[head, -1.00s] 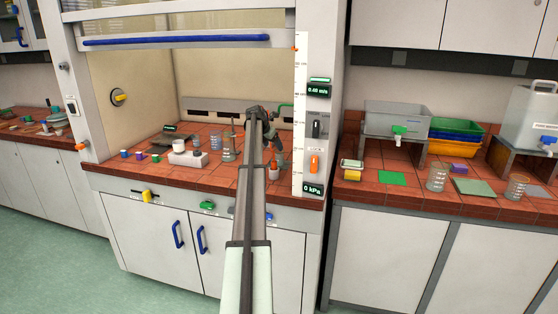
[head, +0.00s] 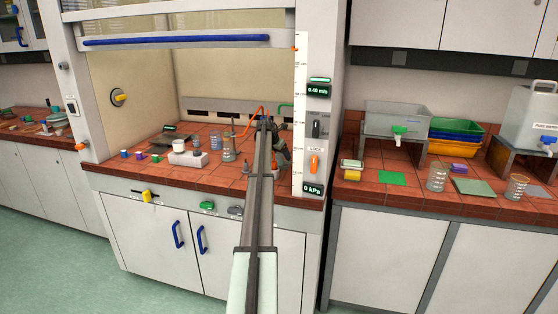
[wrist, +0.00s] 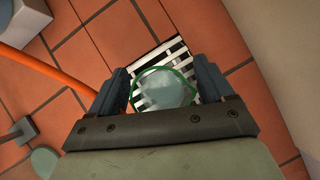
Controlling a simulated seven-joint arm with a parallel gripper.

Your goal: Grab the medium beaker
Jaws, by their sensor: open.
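In the wrist view, a round clear glass vessel with a green rim (wrist: 165,90), which looks like a beaker seen from above, lies between the fingers of my gripper (wrist: 161,72). The gripper is open, with one finger on each side of it; I cannot tell whether they touch it. A black-and-white striped plate (wrist: 174,55) shows beneath and around the vessel. In the head view my gripper end (head: 268,124) is in the right part of the fume hood, and my arm hides what is there.
Another glass vessel (head: 228,148) stands left of my arm in the hood. An orange hose (wrist: 45,70) runs beside the gripper. The hood's right post (head: 318,100) is close to the arm. Two beakers (head: 437,176) (head: 516,187) stand on the right bench.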

